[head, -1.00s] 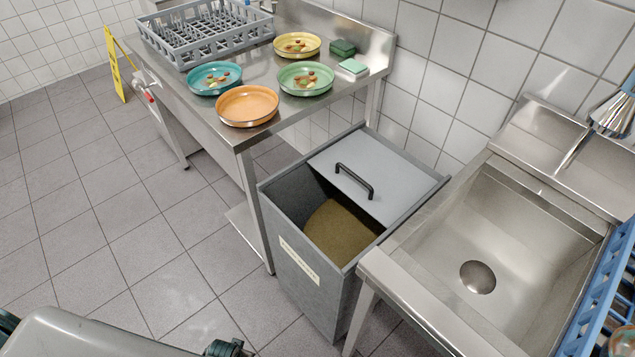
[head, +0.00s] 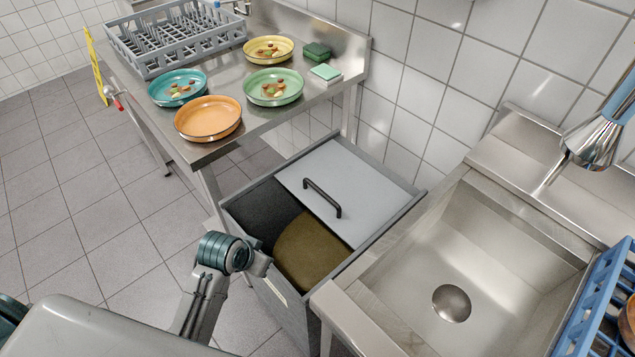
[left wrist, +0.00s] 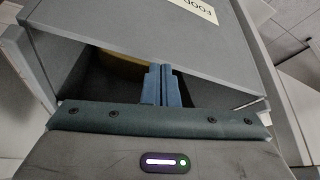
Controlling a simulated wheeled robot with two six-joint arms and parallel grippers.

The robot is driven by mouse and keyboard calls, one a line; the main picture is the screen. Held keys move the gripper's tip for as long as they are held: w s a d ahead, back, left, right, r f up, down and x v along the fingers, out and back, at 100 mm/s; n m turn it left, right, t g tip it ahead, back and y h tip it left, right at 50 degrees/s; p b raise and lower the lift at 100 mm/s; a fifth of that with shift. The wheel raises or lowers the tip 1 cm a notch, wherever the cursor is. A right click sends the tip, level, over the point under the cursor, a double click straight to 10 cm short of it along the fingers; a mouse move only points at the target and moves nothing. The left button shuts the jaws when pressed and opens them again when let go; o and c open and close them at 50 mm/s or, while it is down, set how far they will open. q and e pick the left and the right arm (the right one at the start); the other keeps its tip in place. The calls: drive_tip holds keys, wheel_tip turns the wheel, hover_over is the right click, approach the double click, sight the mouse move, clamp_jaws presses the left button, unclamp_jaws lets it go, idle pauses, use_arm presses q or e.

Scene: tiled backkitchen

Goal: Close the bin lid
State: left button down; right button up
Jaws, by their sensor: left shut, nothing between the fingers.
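The grey bin (head: 245,209) stands between the steel table and the sink. Its flat light-grey lid (head: 360,190) with a black bar handle (head: 322,198) covers the back part of the top. The front part is open and shows brownish contents (head: 308,252). My left arm reaches in from the lower left to the bin's front left rim; its fingertips are hard to make out in the head view. In the left wrist view my left gripper (left wrist: 161,86) is shut and empty, before the bin's dark opening, with the labelled wall (left wrist: 215,45) above. My right gripper is not in view.
The sink (head: 500,235) stands close at the bin's right.

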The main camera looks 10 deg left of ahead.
use_arm(q)
drive_tip(key=w+d+r+m+t+h, duration=0.1)
drive_tip(key=w+d+r, duration=0.1)
drive_tip(key=w+r, duration=0.35)
drive_tip(key=w+d+r+m+t+h, duration=0.1)
drive_tip(key=w+d+r+m+h, duration=0.15)
drive_tip(key=w, duration=0.65)
drive_tip(key=w+d+r+m, duration=0.1)
drive_tip(key=w+d+r, duration=0.2)
drive_tip(key=w, duration=0.5)
drive_tip(key=p, duration=0.2)
hover_over(326, 191)
drive_tip(key=shift+n, duration=0.25)
wheel_tip(326, 191, down, 6)
drive_tip(key=shift+w+d+f, duration=0.1)
drive_tip(key=shift+d, duration=0.05)
drive_tip(key=shift+f, duration=0.25)
drive_tip(key=s, duration=0.1)
drive_tip(key=s+a+p, duration=0.1)
drive_tip(key=s+a, duration=0.1)
drive_tip(key=shift+f+p, duration=0.3)
drive_tip(key=shift+p, duration=0.05)
drive_tip(key=shift+f, duration=0.1)
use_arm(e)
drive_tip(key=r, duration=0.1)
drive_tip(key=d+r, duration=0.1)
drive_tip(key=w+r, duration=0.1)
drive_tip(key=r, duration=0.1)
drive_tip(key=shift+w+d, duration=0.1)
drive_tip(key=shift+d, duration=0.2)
